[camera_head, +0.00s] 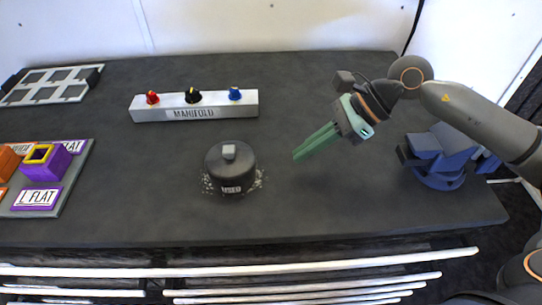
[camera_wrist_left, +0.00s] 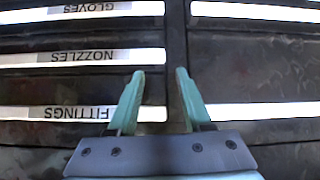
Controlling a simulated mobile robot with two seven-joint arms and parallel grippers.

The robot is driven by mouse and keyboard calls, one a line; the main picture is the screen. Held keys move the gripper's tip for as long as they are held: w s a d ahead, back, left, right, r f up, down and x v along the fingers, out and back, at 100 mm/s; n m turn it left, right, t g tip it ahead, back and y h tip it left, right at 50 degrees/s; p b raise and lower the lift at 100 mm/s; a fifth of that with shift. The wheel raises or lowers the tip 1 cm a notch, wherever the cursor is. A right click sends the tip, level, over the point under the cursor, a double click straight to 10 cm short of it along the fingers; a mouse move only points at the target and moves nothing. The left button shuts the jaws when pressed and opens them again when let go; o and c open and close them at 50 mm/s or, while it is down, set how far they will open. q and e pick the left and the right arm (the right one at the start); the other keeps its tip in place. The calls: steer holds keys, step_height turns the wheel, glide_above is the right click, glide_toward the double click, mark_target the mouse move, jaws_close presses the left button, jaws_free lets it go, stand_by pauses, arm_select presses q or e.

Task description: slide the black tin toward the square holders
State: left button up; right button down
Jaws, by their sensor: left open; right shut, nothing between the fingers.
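The black tin (camera_head: 230,170) stands upright on the dark bench top, near the middle of the head view. It has a grey knob on its lid and a label on its front. Pale grit lies around its base. The square holders (camera_head: 46,162) are at the left, on a grey board; one is purple with a yellow rim. My right gripper (camera_head: 298,155) is shut and empty, to the right of the tin and apart from it, fingers pointing left and down. My left gripper (camera_wrist_left: 160,80) is open and empty in the left wrist view, in front of the labelled drawers.
A white manifold block (camera_head: 194,106) with red, black and blue knobs stands behind the tin. A blue vise (camera_head: 438,160) is at the right. A grey frame (camera_head: 52,84) lies at the back left. Bare bench lies between the tin and the holder board (camera_head: 70,195).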

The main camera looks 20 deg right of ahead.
mark_target(256, 172)
steer(key=x, duration=0.4)
steer(key=shift+r, duration=0.1)
steer(key=shift+w+a+r+p, duration=0.15)
steer(key=shift+a+p, duration=0.2)
steer(key=shift+a, duration=0.25)
steer(key=shift+w+a+p, duration=0.15)
steer(key=shift+a+p, duration=0.15)
steer(key=shift+a, duration=0.25)
steer(key=shift+w+a, duration=0.2)
steer(key=shift+a, duration=0.45)
